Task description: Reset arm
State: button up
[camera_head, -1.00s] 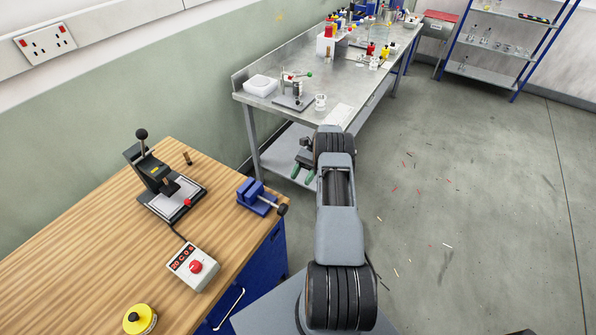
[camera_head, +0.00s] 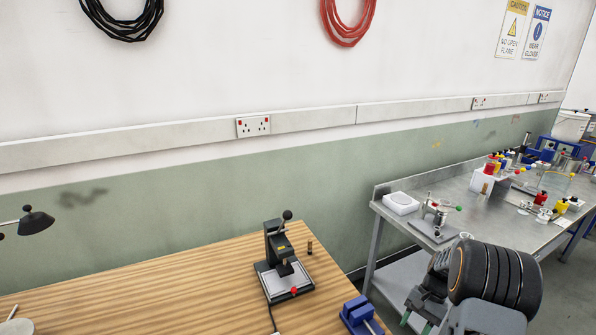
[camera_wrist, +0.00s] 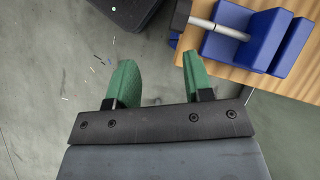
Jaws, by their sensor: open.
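My gripper (camera_wrist: 157,82) is open and empty in the wrist view, its two green fingers spread apart over the grey floor. The blue vise (camera_wrist: 257,40) on the wooden bench's corner lies just beyond the right finger in that view. In the head view my gripper (camera_head: 415,318) shows only partly at the bottom edge, to the right of the vise (camera_head: 360,314). My dark wrist and arm cover part of the space in front of the steel table.
The wooden bench (camera_head: 150,290) carries a black press (camera_head: 283,265) and a small brass cylinder (camera_head: 309,247). The steel table (camera_head: 400,222) at right holds a white tray (camera_head: 401,203), a small clamp stand (camera_head: 437,212) and several bottles. Open floor shows in the wrist view.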

jog(key=s+a+r+n+t+h+b, duration=0.1)
jog(key=s+a+r+n+t, duration=0.3)
jog(key=r, duration=0.5)
jog(key=s+a+r+n+t+h+b, duration=0.1)
jog(key=s+a+r+n+t+h, duration=0.3)
jog(key=s+a+r, duration=0.4)
jog(key=shift+s+a+r+t+b, duration=0.3)
jog(key=shift+a+r+t, duration=0.3)
jog(key=shift+a, duration=1)
jog(key=shift+r, duration=0.1)
